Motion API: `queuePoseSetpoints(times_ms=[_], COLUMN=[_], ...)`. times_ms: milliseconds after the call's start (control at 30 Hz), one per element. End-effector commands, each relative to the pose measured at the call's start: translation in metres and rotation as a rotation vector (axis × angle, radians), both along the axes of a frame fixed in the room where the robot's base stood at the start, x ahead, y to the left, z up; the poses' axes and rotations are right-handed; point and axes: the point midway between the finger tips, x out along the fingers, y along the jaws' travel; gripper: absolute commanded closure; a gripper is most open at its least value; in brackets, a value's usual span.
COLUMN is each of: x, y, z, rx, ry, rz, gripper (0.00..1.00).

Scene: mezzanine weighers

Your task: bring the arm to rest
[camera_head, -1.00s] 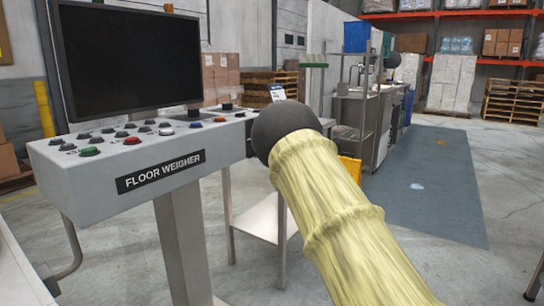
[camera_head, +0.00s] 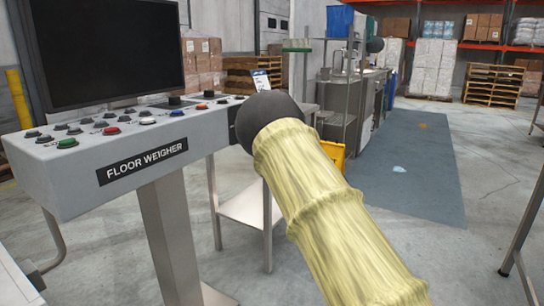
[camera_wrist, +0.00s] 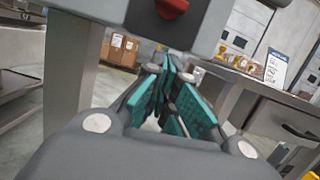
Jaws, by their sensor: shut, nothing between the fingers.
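My gripper (camera_wrist: 172,90) shows in the wrist view with its teal-padded fingers drawn together and nothing held. A grey surface with a red knob (camera_wrist: 172,8) fills the top of that view, beyond and above the fingers. In the head view, my arm (camera_head: 325,215) wears a pale yellow sleeve and ends in a dark rounded joint beside the right end of the weigher console. The arm hides my gripper there.
The floor weigher console (camera_head: 75,185) with its buttons and dark screen (camera_head: 105,50) stands close at left. A steel side table (camera_head: 245,205) is behind the arm. A yellow bin (camera_head: 334,154) stands beyond. Open floor and a blue-grey mat (camera_head: 410,180) lie to the right.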

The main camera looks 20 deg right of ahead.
Motion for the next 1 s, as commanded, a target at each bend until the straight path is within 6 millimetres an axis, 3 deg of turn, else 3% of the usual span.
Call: queuePoseSetpoints(times_ms=[400, 533, 667, 867, 1000], x=[0.000, -0.001, -0.008, -0.038, -0.073], y=[0.001, -0.003, -0.014, -0.030, -0.035], z=[0.000, -0.016, -0.065, -0.174, -0.248], rx=[0.001, 0.044, 0.196, 0.558, 0.817], ry=[0.001, 0.050, 0.212, 0.551, 0.759], rz=[0.000, -0.017, -0.079, -0.226, -0.340], gripper=[1.00, 1.00, 1.00, 1.00, 1.00])
